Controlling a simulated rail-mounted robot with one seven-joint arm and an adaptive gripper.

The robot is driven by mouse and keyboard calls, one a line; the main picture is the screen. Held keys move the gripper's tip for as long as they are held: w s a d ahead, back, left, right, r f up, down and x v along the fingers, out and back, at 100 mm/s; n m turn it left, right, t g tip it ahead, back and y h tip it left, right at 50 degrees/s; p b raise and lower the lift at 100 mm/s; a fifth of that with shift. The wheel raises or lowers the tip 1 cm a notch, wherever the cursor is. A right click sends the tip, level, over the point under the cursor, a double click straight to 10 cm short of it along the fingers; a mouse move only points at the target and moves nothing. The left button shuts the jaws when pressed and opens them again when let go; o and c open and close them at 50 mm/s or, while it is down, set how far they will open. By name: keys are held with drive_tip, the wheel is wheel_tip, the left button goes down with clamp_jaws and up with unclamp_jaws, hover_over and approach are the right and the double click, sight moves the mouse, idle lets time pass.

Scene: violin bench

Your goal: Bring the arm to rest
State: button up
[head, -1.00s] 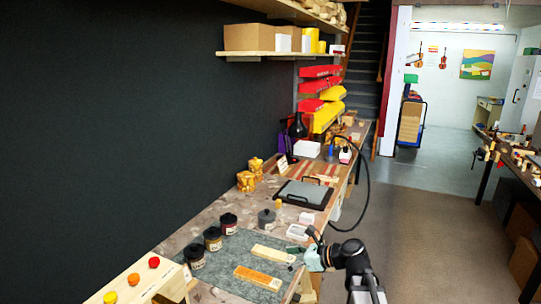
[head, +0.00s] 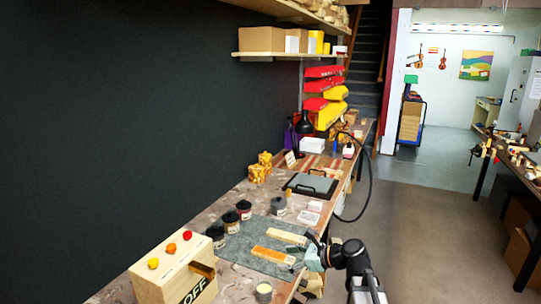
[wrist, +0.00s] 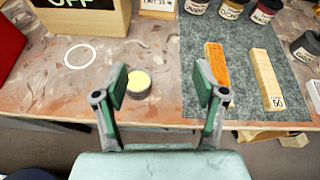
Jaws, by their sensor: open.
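My gripper (wrist: 162,88) is open, with two green-padded fingers apart and nothing between them. In the wrist view it is over the front edge of the bench (wrist: 60,100), and a small round tin with a pale yellow top (wrist: 139,82) shows between the fingers, farther off along the view. In the head view my gripper (head: 309,258) is at the bench's right edge, beside the grey-green mat (head: 245,255). Its fingertips are hard to make out there.
An orange block (wrist: 216,68) and a pale block (wrist: 264,78) lie on the mat (wrist: 200,30). Dark jars (head: 231,221) stand along its far side. A wooden box marked OFF (head: 165,272) is at the near left. The floor (head: 420,240) right of the bench is clear.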

drive_tip(key=s+d+f+n+g+h, duration=0.25)
drive_tip(key=s+f+n, duration=0.25)
drive_tip(key=f, duration=0.5)
drive_tip(key=s+d+f+n+g+h, duration=0.1)
drive_tip(key=s+d+f+n+h, duration=0.3)
drive_tip(key=f, duration=0.7)
drive_tip(key=s+d+f+n+g+h, duration=0.1)
drive_tip(key=s+f+n+g, duration=0.1)
drive_tip(key=s+f+n, duration=0.65)
drive_tip(key=s+d+f+n+g+h, duration=0.1)
drive_tip(key=s+f+g, duration=0.1)
drive_tip(key=s+f, duration=0.5)
drive_tip(key=s+d+f+n+g+h+b, duration=0.1)
drive_tip(key=s+f, duration=0.5)
drive_tip(key=s, duration=0.7)
drive_tip(key=s+d+f+n+g+h, duration=0.2)
drive_tip(key=s+f+g, duration=0.1)
drive_tip(key=s+f, duration=0.4)
drive_tip(key=s, duration=0.3)
drive_tip(key=shift+s+f+g+h+b, duration=0.3)
drive_tip(key=shift+s+f+g+h, duration=0.05)
drive_tip(key=shift+s, duration=0.05)
